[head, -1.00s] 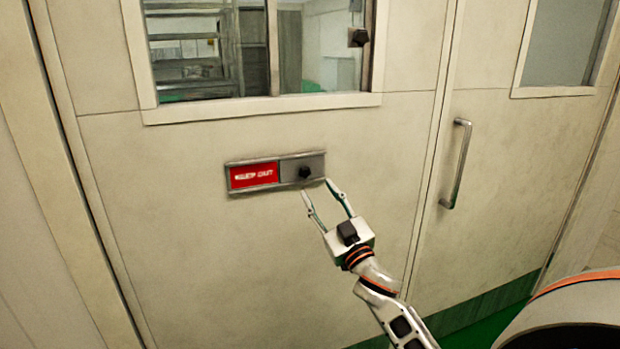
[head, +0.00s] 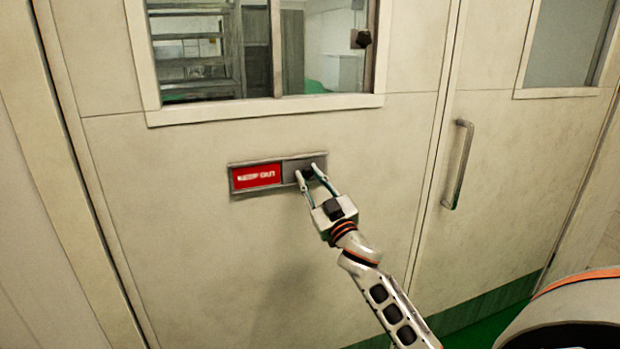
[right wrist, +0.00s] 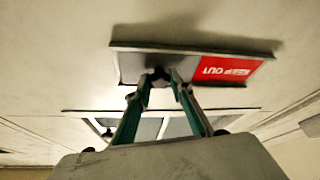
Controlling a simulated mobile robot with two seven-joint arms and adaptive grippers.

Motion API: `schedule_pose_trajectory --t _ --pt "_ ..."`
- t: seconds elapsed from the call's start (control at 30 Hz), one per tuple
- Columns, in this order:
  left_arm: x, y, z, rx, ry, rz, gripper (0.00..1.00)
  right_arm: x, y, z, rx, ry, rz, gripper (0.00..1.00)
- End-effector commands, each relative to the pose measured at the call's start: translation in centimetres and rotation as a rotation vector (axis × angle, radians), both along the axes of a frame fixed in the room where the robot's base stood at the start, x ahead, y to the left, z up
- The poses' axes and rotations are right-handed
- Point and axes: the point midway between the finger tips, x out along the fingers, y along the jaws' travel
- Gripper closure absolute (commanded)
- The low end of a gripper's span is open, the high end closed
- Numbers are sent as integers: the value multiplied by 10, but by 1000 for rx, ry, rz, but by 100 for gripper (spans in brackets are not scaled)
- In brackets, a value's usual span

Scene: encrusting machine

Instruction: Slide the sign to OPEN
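The sign (head: 257,176) is a metal frame on the door, with a red panel reading KEEP OUT at its left and a grey slider plate (head: 290,167) at its right. A dark knob (head: 307,172) sits on the grey plate. My right gripper (head: 307,170) has its two fingertips on either side of the knob, closed in on it. In the right wrist view the sign (right wrist: 228,70) appears upside down, with the knob (right wrist: 160,74) between the fingertips. The fingers partly hide the knob. My left gripper is not in view.
The pale door (head: 200,250) has a window (head: 270,50) above the sign. A vertical metal handle (head: 458,165) is on the panel to the right. The door face around the sign is clear.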

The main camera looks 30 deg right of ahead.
Motion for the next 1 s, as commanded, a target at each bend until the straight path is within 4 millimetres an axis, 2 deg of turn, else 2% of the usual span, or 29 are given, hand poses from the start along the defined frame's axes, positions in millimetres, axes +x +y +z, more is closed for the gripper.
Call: schedule_pose_trajectory --t 0.17,0.27,0.47,0.7,0.83,1.0 --pt "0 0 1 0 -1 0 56 0 0 0 0 0 0 100" --pt "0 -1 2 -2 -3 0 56 2 8 0 3 0 1 100" --pt "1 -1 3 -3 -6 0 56 12 51 -1 9 -1 2 100" --pt "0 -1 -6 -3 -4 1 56 25 105 -1 7 -2 2 100" --pt "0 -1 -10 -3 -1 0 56 30 124 -1 3 -1 2 100" --pt "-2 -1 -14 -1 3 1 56 31 132 0 1 -1 2 100"
